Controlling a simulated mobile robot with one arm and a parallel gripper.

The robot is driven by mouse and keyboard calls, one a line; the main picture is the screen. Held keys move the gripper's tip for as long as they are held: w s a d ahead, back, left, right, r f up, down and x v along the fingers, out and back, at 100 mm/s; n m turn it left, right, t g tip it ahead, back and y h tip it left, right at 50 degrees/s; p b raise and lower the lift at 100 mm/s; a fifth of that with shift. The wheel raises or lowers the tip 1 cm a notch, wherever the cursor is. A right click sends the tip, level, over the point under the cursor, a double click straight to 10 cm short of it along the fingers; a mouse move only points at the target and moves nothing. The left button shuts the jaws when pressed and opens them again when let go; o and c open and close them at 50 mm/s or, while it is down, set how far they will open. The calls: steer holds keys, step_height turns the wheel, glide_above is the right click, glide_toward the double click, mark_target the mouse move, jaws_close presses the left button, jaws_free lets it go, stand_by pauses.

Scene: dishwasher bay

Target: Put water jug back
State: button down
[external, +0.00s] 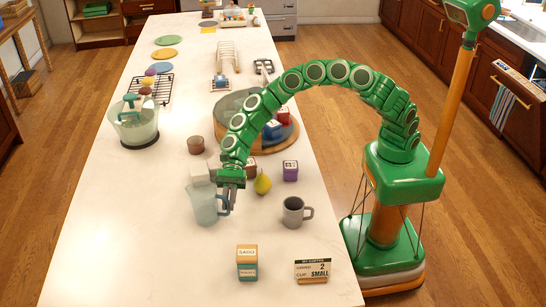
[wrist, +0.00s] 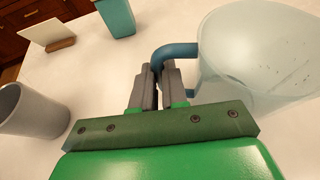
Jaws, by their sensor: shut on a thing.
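The water jug (external: 203,208) is translucent pale blue with a blue handle on its right. It is upright at the near middle of the white counter; I cannot tell whether its base touches the top. My gripper (external: 229,200) reaches down from above and is shut on the handle. In the wrist view the jug (wrist: 262,60) fills the upper right, and its blue handle (wrist: 176,50) runs between the fingers of my gripper (wrist: 160,75). The jug's base is hidden there.
A grey mug (external: 294,213), a yellow pear (external: 262,184) and a purple box (external: 290,171) stand right of the jug. A clear vessel (external: 133,124) stands on a dark round base at left. The counter's near left is bare.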

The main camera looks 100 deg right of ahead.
steer(key=c, duration=1.2)
jaws_free()
steer(key=shift+o, duration=0.2)
steer(key=shift+r, duration=0.1)
